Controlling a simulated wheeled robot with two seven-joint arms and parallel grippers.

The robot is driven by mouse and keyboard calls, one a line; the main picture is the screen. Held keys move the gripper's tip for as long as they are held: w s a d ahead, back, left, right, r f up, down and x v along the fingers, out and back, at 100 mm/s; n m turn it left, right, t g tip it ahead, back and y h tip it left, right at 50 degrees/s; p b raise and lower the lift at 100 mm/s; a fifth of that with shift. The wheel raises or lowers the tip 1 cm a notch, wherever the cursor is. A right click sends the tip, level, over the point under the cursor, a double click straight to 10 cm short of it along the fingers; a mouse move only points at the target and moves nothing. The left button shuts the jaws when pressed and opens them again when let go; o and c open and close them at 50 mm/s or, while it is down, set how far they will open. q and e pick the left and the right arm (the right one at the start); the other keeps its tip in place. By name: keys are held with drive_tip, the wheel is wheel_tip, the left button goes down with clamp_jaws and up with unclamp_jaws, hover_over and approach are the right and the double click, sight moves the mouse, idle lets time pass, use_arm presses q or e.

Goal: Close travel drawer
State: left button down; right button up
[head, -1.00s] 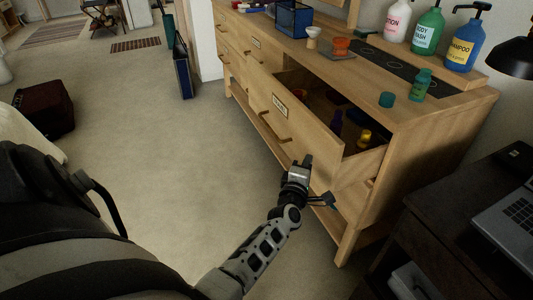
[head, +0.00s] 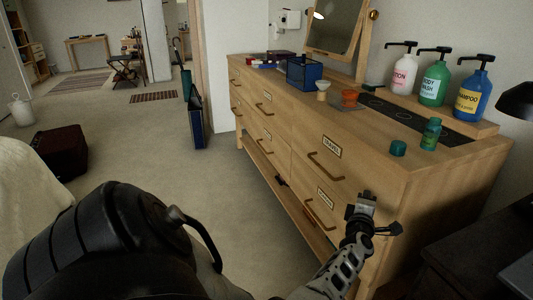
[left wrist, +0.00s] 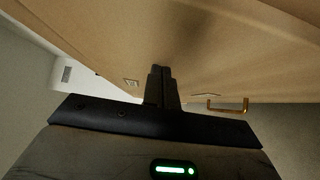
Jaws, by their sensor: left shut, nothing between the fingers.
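The travel drawer (head: 307,161), with its label plate and bronze bar handle (head: 325,168), is the upper right drawer of the wooden dresser. Its front looks flush with the dresser face, and its inside is hidden. My left gripper (head: 362,205) is shut and empty, in front of the dresser's right end, below and right of the travel drawer's handle. In the left wrist view its closed fingertips (left wrist: 160,70) point at a broad wooden surface (left wrist: 200,35). Whether they touch it I cannot tell. My right gripper is not in view.
The dresser top holds a green bottle (head: 431,133), a teal cap (head: 398,148), an orange cup (head: 350,98), a blue basket (head: 305,74) and pump bottles (head: 433,78). A dark desk (head: 475,250) stands close at right. The carpet (head: 120,140) left of the dresser is largely clear.

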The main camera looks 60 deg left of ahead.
use_arm(q)
drive_tip(key=shift+w+r, duration=0.25)
drive_tip(key=shift+w, duration=0.2)
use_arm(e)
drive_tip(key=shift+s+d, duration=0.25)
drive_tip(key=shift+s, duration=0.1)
use_arm(q)
drive_tip(key=shift+d+r, duration=0.1)
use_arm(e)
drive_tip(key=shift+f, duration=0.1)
